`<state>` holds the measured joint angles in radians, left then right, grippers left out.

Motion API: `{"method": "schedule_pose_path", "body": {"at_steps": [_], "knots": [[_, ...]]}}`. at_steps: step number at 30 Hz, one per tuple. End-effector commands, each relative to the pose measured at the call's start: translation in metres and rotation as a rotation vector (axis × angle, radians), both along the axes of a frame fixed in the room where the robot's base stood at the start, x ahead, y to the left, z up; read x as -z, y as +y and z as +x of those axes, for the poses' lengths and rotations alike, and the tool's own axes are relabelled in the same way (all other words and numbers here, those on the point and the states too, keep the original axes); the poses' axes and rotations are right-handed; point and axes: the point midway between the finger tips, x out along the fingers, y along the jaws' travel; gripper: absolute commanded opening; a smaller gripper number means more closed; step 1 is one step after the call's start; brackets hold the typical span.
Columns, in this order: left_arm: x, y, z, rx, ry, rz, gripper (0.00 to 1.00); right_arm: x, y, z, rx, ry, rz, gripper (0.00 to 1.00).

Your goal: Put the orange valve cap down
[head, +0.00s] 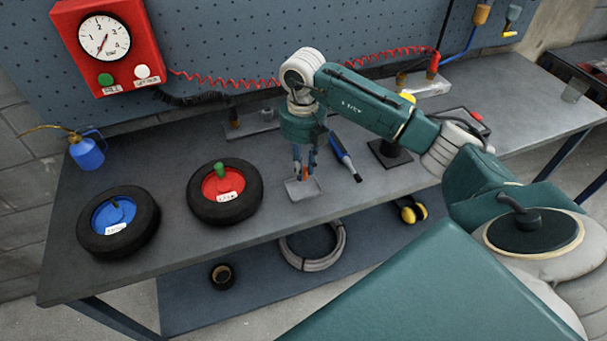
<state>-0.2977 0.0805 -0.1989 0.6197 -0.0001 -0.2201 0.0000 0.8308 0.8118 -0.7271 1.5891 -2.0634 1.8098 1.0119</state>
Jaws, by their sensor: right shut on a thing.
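My right gripper (304,177) points straight down, shut, with its fingertips just above or at a small light-grey tray (312,190) on the workbench. The orange valve cap is a tiny thing between the fingertips, mostly hidden by them. I cannot tell whether it touches the tray. My left gripper is not in view.
A tyre with a red hub (212,186) and a green piece lies left of the tray; a tyre with a blue hub (101,217) lies farther left. A blue-black tool (344,155) lies close right of the gripper. The grey workbench (262,221) has bare room in front.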

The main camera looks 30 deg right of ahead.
Motion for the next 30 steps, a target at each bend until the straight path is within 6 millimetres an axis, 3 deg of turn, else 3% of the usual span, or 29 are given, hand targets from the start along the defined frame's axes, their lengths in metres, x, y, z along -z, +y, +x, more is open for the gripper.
{"method": "schedule_pose_path", "body": {"at_steps": [10, 22, 23, 25, 30], "knots": [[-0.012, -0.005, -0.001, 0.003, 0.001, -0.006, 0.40, 0.042, 0.000, -0.001, 0.000, 0.003, -0.001, 0.05], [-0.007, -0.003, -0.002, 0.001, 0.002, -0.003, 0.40, 0.049, 0.000, 0.000, -0.001, 0.000, -0.001, 0.05], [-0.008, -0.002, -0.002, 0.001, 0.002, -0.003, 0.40, 0.048, 0.000, 0.000, -0.001, 0.000, -0.001, 0.22], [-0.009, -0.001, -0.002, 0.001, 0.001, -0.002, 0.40, 0.047, 0.000, 0.000, 0.000, 0.000, -0.001, 0.36], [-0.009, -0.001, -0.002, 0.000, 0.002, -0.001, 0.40, 0.047, 0.000, 0.000, 0.000, 0.000, -0.001, 0.37]]}}
